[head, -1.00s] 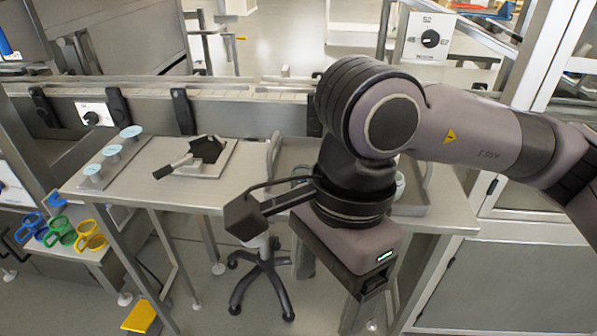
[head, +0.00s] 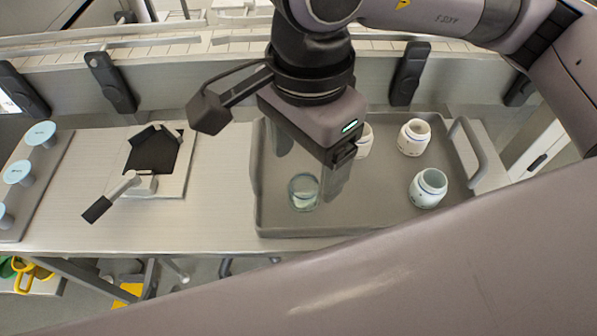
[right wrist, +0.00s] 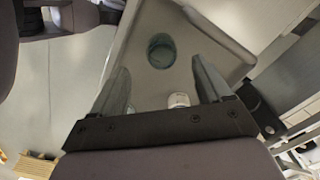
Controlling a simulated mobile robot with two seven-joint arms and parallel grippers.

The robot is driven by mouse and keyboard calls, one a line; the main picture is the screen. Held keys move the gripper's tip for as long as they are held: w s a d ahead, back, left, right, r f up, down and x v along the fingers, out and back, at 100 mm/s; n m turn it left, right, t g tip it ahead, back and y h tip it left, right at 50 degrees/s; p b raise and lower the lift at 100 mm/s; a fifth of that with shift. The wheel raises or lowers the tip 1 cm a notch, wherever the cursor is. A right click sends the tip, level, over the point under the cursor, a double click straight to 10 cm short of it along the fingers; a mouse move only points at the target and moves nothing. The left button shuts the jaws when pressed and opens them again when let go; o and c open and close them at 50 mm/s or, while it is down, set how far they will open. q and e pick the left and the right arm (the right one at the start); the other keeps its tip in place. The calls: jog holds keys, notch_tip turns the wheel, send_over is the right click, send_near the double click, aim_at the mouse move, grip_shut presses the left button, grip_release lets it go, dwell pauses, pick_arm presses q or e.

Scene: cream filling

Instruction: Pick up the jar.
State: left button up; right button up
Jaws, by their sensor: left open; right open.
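A clear glass jar (head: 303,192) with a bluish tint stands upright at the front left of the grey tray (head: 262,180). Several white jars with blue marks, such as one at the front right (head: 428,188) and one behind it (head: 414,137), stand on the same tray. My right gripper (head: 312,165) is above the tray, just behind the glass jar, fingers apart and empty. In the right wrist view the glass jar (right wrist: 161,50) lies below and between the open fingertips (right wrist: 160,64), apart from them. A white jar (right wrist: 179,100) shows nearer the palm. My left gripper is not in view.
The table (head: 225,215) is clear between the tray and a plate with a dark hexagonal holder and handle (head: 152,155). Blue-topped pieces (head: 40,134) stand on a plate at far left. A raised handle (head: 475,150) marks the tray's right side. A conveyor runs behind.

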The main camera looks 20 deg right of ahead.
aim_at(305, 187)
notch_tip(305, 187, down, 6)
jog(key=shift+w+f, duration=0.1)
jog(key=c, duration=1.1)
